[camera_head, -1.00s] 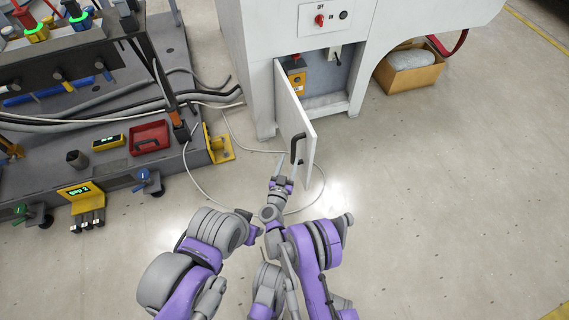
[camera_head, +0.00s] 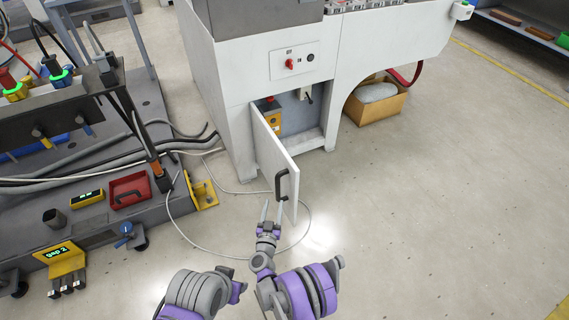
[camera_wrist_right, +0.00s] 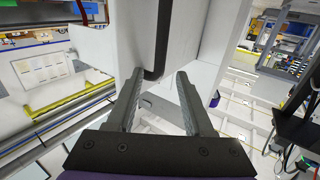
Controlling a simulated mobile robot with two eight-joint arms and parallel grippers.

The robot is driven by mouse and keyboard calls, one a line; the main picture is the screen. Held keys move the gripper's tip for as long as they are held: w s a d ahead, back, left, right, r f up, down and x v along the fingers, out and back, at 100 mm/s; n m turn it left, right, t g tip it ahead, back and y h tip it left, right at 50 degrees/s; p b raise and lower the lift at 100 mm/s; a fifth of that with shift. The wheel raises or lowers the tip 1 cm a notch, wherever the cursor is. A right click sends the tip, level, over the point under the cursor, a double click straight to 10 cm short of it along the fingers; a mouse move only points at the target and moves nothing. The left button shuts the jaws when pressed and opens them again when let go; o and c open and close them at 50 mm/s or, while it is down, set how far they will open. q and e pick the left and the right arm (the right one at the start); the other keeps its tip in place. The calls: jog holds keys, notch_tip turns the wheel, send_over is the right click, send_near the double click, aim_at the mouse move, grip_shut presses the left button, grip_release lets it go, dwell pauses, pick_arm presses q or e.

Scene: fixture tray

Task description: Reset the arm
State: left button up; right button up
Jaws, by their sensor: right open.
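My right gripper (camera_head: 272,208) is open and empty, low in front of the cabinet door (camera_head: 270,155). The white door stands ajar. Its black handle (camera_head: 277,187) is just beyond the fingertips in the head view. In the right wrist view, the two fingers of my right gripper (camera_wrist_right: 160,85) are spread apart, and the dark handle (camera_wrist_right: 158,45) shows ahead between them. I see no contact with the handle.
The white machine cabinet (camera_head: 230,110) holds an orange switch box (camera_head: 272,118) inside. A cardboard box (camera_head: 376,103) sits to its right. A cable (camera_head: 215,253) loops on the floor. A wheeled fixture base (camera_head: 100,225) with a red tray (camera_head: 130,188) stands left. Floor at right is clear.

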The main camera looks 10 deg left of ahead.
jog(key=shift+r, duration=0.1)
